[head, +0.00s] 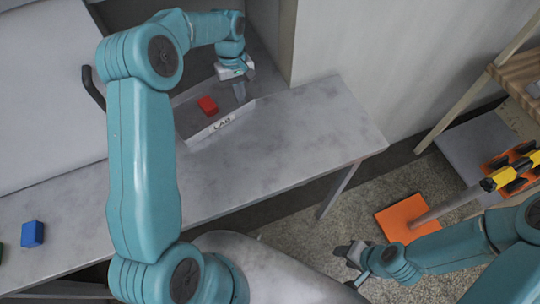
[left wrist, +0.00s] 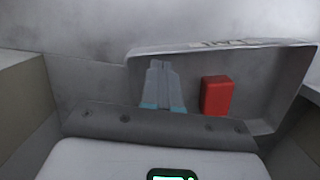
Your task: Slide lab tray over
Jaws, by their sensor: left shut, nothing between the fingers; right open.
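The lab tray (head: 226,121) is a shallow grey tray with a "LAB" label on its front wall. It lies on the grey counter near the back wall, and a red block (head: 207,105) sits inside it. My left gripper (head: 240,92) is shut and empty, pointing down at the tray's right part. In the left wrist view, the left fingers (left wrist: 160,85) are together beside the tray's wall (left wrist: 140,52), with the red block (left wrist: 216,95) to their right. I cannot tell if they touch the tray. My right gripper (head: 350,264) is open and empty, low over the floor side.
A blue block (head: 32,233) and a partly cut-off green block (head: 2,255) lie at the counter's left. A dark handle (head: 93,88) sticks out by the white surface. An orange base (head: 405,220) with a pole stands at right. The counter right of the tray is clear.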

